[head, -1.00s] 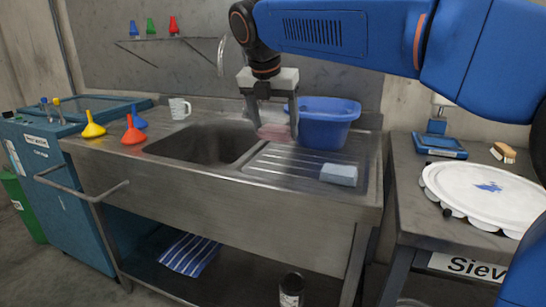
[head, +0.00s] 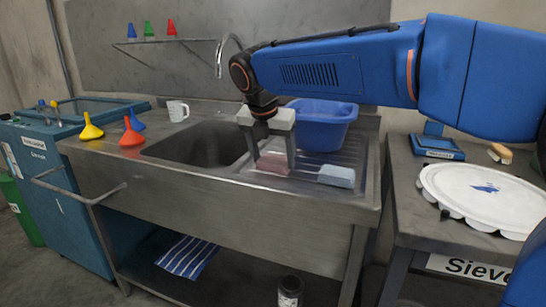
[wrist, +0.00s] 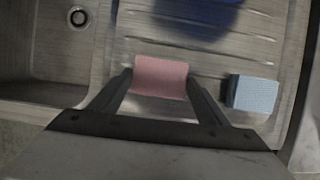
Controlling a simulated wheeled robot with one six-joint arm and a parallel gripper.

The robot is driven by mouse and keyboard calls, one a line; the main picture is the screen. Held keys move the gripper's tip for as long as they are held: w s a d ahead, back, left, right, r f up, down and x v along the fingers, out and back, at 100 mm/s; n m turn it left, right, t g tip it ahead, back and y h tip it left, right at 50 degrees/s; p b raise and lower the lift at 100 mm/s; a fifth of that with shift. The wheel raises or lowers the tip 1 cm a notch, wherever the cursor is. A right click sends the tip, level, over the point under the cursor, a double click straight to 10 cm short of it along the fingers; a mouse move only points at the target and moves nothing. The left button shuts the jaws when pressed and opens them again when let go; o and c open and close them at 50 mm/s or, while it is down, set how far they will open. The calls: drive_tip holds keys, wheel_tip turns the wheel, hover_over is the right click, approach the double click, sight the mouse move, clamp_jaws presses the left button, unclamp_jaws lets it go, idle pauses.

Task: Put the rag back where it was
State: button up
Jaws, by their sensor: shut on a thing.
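The pink rag (head: 272,164) is a small folded piece in my gripper (head: 272,160), low over the left part of the ribbed drainboard (head: 312,162) of the steel sink. In the wrist view the rag (wrist: 160,76) lies between the two fingers of my gripper (wrist: 158,84), which are shut on its left and right sides. I cannot tell whether its underside touches the drainboard. A light blue sponge-like block (head: 336,176) lies to its right, apart from it; it also shows in the wrist view (wrist: 252,93).
A blue basin (head: 322,128) stands behind the rag on the drainboard. The sink bowl (head: 200,150) is to the left. Funnels and a white mug (head: 178,110) stand on the left counter. A striped cloth (head: 188,257) lies on the lower shelf. The Sieve table (head: 410,195) is at right.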

drive_tip(key=shift+f, duration=0.1)
drive_tip(key=o, duration=1.1)
drive_tip(key=shift+o, duration=0.2)
drive_tip(key=v, duration=1.2)
